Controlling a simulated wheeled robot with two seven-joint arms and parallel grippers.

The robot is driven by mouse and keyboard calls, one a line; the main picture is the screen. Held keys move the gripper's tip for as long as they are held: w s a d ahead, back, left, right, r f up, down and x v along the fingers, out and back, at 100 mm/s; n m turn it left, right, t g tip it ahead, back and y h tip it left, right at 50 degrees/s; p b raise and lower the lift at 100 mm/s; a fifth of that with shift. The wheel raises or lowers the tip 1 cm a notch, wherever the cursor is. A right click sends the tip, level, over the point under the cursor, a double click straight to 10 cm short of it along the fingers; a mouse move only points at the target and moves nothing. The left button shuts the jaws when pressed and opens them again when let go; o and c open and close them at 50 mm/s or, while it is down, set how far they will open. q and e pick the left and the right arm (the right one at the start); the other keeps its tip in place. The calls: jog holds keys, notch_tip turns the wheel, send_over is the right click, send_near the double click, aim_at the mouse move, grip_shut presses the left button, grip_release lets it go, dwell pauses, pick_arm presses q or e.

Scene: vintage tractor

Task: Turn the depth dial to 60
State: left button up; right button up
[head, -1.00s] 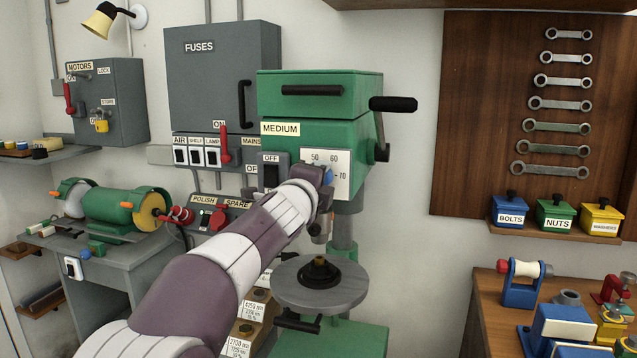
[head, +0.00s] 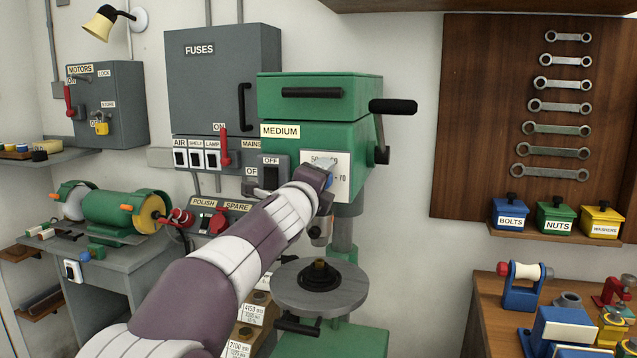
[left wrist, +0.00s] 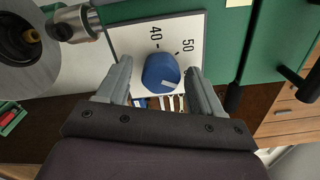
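The blue depth dial (left wrist: 161,72) sits on a white scale plate (left wrist: 128,36) on the green drill press. In the left wrist view, 40 and 50 show beside the dial. My left gripper (left wrist: 160,92) is open, its two fingers on either side of the dial with gaps showing. I cannot tell which number the dial points at. My right gripper is in neither view.
The green drill press (head: 320,95) has a side lever (head: 393,104) and a round table (head: 290,290) below. A switch panel (head: 208,153) with a red mains lever (head: 224,150) stands close to the left. A wooden bench (head: 490,310) is at the right.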

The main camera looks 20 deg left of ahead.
pick_arm(q)
jog(key=s+b, duration=0.1)
jog(key=s, duration=1.1)
jog(key=shift+s+a+b, duration=0.2)
jog(key=shift+s+b, duration=0.15)
